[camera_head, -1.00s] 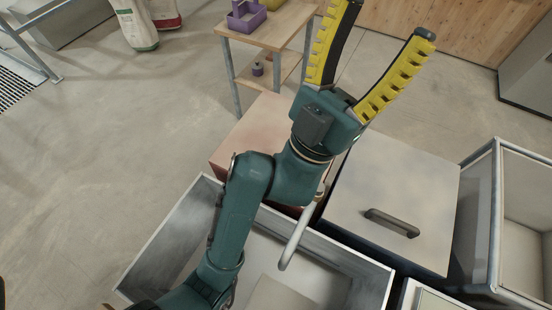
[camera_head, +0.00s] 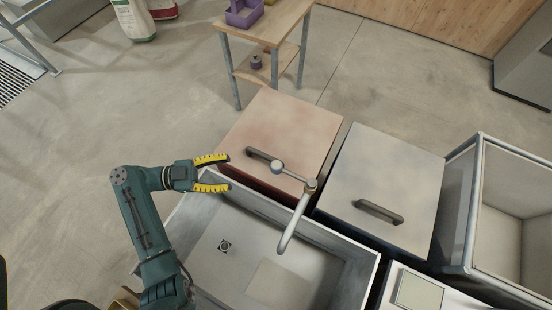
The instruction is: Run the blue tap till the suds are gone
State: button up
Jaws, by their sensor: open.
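A pale metal tap (camera_head: 295,224) rises at the back wall of an open sink (camera_head: 345,250), its spout slanting down over the basin. A lever (camera_head: 295,174) runs left from the tap's top to a rounded, pale blue-grey knob (camera_head: 277,167). No water stream shows at the spout. The basin floor is pale, with a dark drain (camera_head: 224,246) at left; I cannot make out suds on it. My gripper (camera_head: 226,173) is open and empty, its yellow fingers pointing right. It is left of the knob in the picture, apart from it, near the sink's back left corner.
A reddish-lidded bin (camera_head: 290,125) and a grey-lidded bin (camera_head: 395,170), both with dark handles, stand behind the sink. A wooden table (camera_head: 285,25) holds a purple caddy (camera_head: 243,13). An open glass-sided box (camera_head: 510,215) stands at right.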

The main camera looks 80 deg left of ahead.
aim_at(276, 167)
jog(key=w, duration=0.4)
jog(key=w+b, duration=0.1)
jog(key=w, duration=0.4)
jog(key=w+b, duration=0.1)
jog(key=w, duration=0.3)
jog(key=shift+w+d, duration=0.3)
jog(key=shift+d, duration=0.05)
jog(key=shift+r, duration=0.1)
grip_shut()
